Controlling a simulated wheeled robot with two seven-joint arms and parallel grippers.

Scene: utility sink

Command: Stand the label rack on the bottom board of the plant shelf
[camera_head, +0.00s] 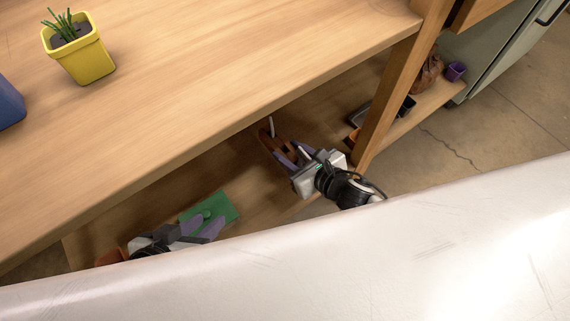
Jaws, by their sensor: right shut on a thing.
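The plant shelf has a wide wooden upper board (220,70) and a lower bottom board (160,195) beneath it. My right gripper (283,153) is low at the shelf's front, shut on a small brown rack (266,139), which I take for the label rack.
A yellow potted plant (82,58) and a blue thing (8,104) stand on the upper board. A wooden post (388,95) rises right of my right gripper. Dark trays (361,114), a brown bag (428,74) and a purple pot (455,71) lie beyond. A pale scratched surface (400,250) fills the foreground.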

